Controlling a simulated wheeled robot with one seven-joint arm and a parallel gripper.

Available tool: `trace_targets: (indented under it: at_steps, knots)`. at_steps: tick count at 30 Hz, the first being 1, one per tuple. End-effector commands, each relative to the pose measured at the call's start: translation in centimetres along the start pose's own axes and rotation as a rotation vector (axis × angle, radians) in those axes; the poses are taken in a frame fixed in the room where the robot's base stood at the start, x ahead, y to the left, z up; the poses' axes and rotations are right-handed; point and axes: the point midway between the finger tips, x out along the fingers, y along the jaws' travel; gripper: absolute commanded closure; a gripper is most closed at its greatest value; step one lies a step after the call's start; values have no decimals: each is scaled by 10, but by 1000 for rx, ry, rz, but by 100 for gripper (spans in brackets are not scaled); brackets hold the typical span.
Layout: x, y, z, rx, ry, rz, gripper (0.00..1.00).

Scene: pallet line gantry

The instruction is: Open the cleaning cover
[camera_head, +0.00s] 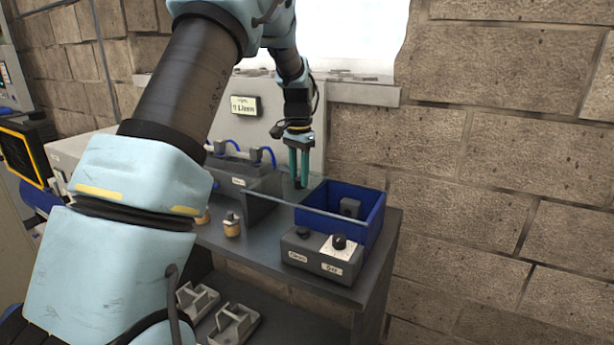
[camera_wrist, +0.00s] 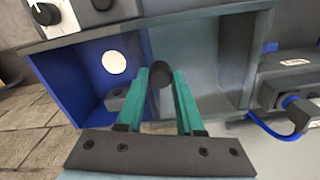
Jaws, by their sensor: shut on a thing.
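My gripper (camera_head: 299,168) reaches down beside the blue box at the back of the bench. In the wrist view my gripper (camera_wrist: 160,78) has its teal fingers closed on a dark round knob (camera_wrist: 160,73). The cleaning cover appears to be a clear, greyish pane (camera_wrist: 218,58) in the wrist view, beside and partly over the blue box (camera_wrist: 62,82). In the head view the pane's long edge (camera_head: 272,199) runs left from the box's front. The blue box (camera_head: 370,213) looks open on the right and holds a small dark block (camera_head: 349,207).
A grey control box (camera_head: 318,262) with two dark knobs and labels stands in front of the blue box. A grey unit (camera_head: 246,178) with blue hoses is to the left. A small brass-coloured part (camera_head: 232,225) stands on the bench. A brick wall closes off the right.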

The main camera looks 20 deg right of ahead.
Motion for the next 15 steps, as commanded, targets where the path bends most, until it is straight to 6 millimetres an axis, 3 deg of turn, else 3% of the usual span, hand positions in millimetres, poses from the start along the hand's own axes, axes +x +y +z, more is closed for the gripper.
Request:
trace_targets:
  at_steps: [7,8,15]
  knots:
    - [-1,0,-2,2,5,-2,100]
    - [-1,0,-2,2,5,-2,63]
    - [-1,0,-1,1,3,-1,36]
